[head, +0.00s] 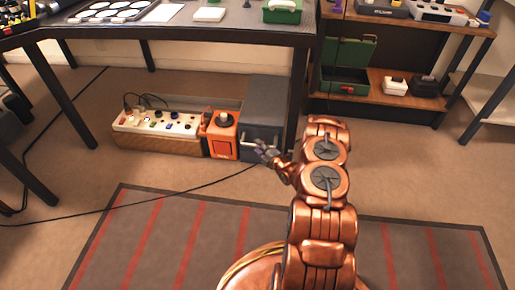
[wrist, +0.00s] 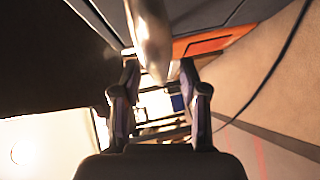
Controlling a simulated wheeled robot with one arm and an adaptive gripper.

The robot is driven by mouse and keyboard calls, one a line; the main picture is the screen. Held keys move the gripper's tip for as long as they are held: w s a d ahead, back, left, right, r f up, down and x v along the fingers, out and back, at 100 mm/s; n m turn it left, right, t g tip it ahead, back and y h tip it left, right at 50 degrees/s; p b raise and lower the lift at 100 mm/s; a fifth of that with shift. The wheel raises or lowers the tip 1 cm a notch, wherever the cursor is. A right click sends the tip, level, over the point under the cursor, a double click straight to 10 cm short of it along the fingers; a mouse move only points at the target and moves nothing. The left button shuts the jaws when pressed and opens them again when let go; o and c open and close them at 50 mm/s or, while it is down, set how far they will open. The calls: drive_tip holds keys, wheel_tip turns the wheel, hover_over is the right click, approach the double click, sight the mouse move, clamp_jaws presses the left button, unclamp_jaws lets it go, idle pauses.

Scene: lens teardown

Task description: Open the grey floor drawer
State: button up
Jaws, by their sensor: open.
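The grey floor drawer (head: 268,98) is a dark grey box unit on the floor under the workbench, just right of an orange unit. Its front (head: 260,132) looks closed. A pale metal bar handle (head: 247,139) crosses the front. My gripper (head: 264,151) is at the handle, partly hiding its right part. In the wrist view, my open gripper (wrist: 159,78) has one finger on each side of the shiny handle (wrist: 150,35), which runs between the fingertips. The grey front (wrist: 200,12) shows behind it. I cannot tell whether the fingers touch the handle.
The orange unit (head: 221,143) stands directly left of the drawer, beside a wooden box with a white switch panel (head: 150,123). A bench leg (head: 297,95) rises just right. A black cable (head: 205,184) crosses the floor. A striped mat (head: 180,235) lies in front.

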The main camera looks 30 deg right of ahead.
drive_tip(key=shift+w+f, duration=0.1)
drive_tip(key=shift+w, duration=0.55)
drive_tip(key=shift+c, duration=0.4)
clamp_jaws()
